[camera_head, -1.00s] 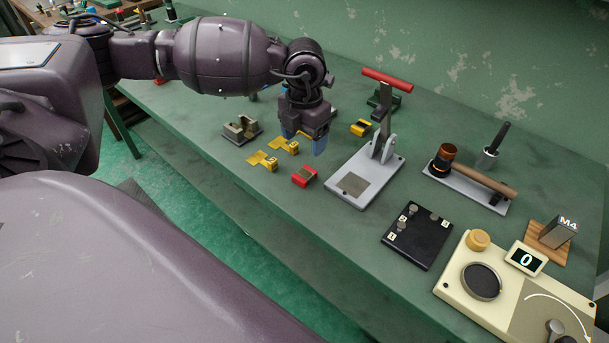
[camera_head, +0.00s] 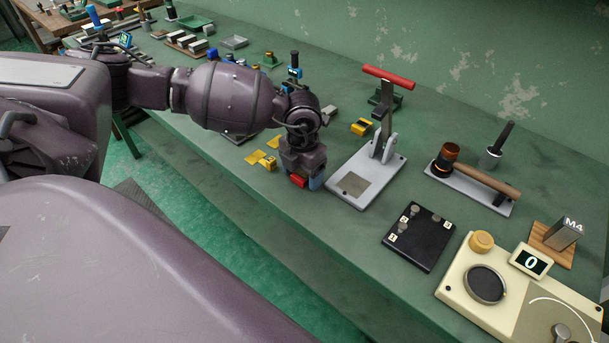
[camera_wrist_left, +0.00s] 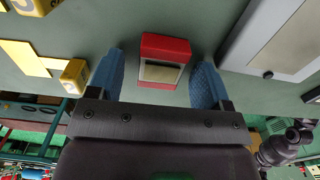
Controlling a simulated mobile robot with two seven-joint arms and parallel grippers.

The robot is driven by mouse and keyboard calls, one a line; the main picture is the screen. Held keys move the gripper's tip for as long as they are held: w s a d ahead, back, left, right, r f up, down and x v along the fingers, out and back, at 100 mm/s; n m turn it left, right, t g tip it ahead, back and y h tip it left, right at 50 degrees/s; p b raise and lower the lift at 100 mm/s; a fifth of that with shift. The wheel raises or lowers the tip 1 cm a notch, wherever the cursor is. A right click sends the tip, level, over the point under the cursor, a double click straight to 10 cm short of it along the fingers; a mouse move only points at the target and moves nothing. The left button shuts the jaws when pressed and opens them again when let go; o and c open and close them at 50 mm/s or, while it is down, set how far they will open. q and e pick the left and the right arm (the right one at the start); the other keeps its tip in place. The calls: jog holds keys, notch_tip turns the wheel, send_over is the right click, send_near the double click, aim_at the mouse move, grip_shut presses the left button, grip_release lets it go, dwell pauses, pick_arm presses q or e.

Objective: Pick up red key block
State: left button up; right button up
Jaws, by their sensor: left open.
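The red key block (camera_head: 298,181) lies on the green bench, mostly hidden under my left gripper in the head view. In the left wrist view the red key block (camera_wrist_left: 163,62) shows whole, with a grey metallic plate on its face. My left gripper (camera_head: 307,182) points down over it. Its two blue fingers (camera_wrist_left: 160,82) are apart, one on each side of the block, with a gap to each side. Nothing is held. My right gripper is not in view.
Yellow key pieces (camera_head: 262,160) lie just left of the gripper. The grey lever press base (camera_head: 375,178) stands close on the right. A black numbered plate (camera_head: 418,237) and a cream device with a 0 display (camera_head: 486,283) lie farther right.

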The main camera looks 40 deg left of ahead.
pick_arm(q)
jog(key=c, duration=1.2)
jog(key=shift+r, duration=0.1)
